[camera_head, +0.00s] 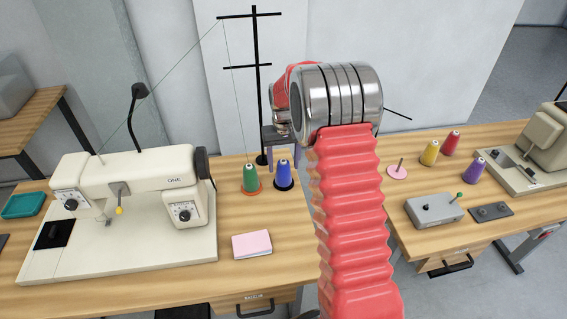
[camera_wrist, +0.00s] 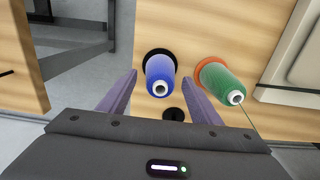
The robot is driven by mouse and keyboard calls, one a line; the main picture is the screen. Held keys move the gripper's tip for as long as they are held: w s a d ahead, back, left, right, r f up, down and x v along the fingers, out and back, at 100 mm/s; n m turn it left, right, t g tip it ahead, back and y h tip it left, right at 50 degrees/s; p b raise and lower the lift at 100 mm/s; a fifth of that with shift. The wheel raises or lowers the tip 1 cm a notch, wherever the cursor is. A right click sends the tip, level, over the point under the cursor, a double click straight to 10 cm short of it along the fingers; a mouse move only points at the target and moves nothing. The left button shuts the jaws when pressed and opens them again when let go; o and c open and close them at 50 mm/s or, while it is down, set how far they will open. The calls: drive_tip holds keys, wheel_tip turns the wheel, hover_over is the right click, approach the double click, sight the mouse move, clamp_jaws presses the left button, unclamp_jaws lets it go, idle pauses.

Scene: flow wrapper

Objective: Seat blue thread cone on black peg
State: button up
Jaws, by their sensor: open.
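The blue thread cone (camera_head: 283,174) stands upright on a black round base (camera_head: 284,187) on the left table, just right of the green cone (camera_head: 250,178). In the wrist view, the blue cone (camera_wrist: 161,76) lies between the two purple fingers of my gripper (camera_wrist: 160,77), with a gap on each side. The fingers are open and hold nothing. The black base (camera_wrist: 155,53) shows behind the cone; any peg inside the cone is hidden. In the head view, my gripper is partly hidden behind my arm, above and behind the cones.
The green cone (camera_wrist: 221,82) is close beside the right finger, with its thread running off. The black thread stand pole (camera_head: 258,95) rises behind the cones. A sewing machine (camera_head: 130,195) is left, a pink pad (camera_head: 252,245) in front. Yellow (camera_head: 430,153), red and purple cones stand on the right table.

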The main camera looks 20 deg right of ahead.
drive_tip(key=shift+r, duration=0.1)
wheel_tip(320, 180, up, 14)
drive_tip(key=shift+f, duration=0.25)
idle(0.5)
idle(0.9)
